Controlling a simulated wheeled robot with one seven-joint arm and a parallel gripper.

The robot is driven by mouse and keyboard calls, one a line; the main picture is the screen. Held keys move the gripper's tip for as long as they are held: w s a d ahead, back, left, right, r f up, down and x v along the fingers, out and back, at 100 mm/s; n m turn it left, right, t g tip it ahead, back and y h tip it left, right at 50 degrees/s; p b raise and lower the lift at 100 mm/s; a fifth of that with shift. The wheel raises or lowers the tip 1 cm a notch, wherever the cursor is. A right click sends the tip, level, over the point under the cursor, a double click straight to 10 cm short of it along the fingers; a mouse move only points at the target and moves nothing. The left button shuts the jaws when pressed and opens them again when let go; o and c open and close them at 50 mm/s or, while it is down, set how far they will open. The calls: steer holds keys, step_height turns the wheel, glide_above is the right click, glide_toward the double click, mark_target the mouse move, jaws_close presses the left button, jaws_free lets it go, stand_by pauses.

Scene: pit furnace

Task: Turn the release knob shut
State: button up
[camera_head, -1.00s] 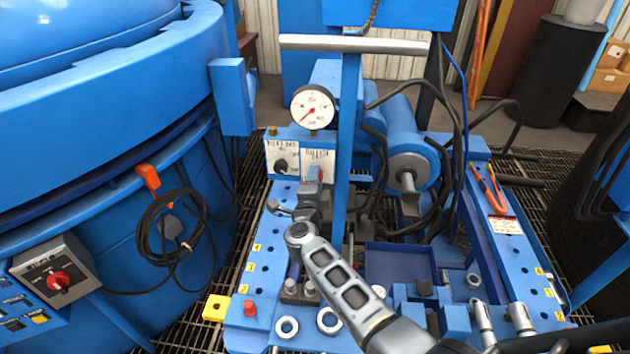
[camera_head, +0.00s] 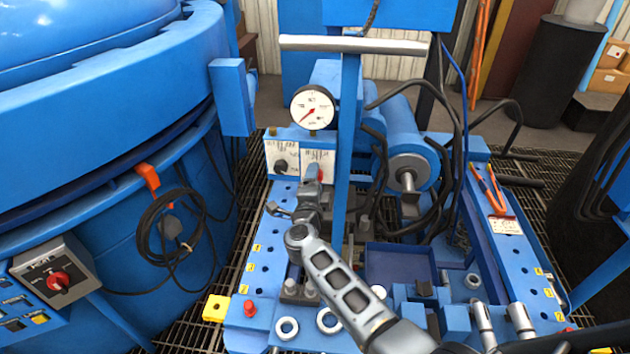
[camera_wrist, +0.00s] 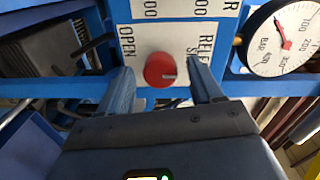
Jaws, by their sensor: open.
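The red release knob (camera_wrist: 158,69) sits on a white label plate in the wrist view. "OPEN" is printed to its left, and partly hidden lettering shows to its right. A small pale mark shows on the knob's right side. My gripper (camera_wrist: 160,72) is open, with one finger on each side of the knob and a visible gap to it on both sides in the picture. In the head view, my gripper (camera_head: 313,174) is at the front of the panel, and a bit of the red knob (camera_head: 321,174) shows beside a finger.
A round pressure gauge (camera_head: 312,107) stands above the panel, and a dark knob (camera_head: 281,166) is to the left. A blue upright post (camera_head: 346,130) rises close to the right of my gripper. Black hoses (camera_head: 432,205) hang farther right. The large blue furnace (camera_head: 100,130) fills the left.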

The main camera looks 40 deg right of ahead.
steer(key=v, duration=0.7)
steer(key=shift+p, duration=0.4)
steer(key=shift+s+a, duration=0.15)
steer(key=s+a+r+n+t+y, duration=0.1)
steer(key=s+a+r+n+y, duration=0.3)
steer(key=s+n, duration=0.5)
steer(key=s+a+r+n+t+y, duration=0.1)
steer(key=s+a+r+n+y, duration=0.4)
steer(key=s, duration=1.3)
steer(key=s+a+r+n+t+y, duration=0.2)
steer(key=s+a+r+n+y, duration=0.2)
steer(key=s+a+n, duration=0.5)
steer(key=s+r+n, duration=0.2)
steer(key=s+n, duration=0.1)
steer(key=s, duration=0.2)
steer(key=shift+a+n+y, duration=0.35)
steer(key=shift+n+y, duration=0.05)
steer(key=shift+f, duration=0.1)
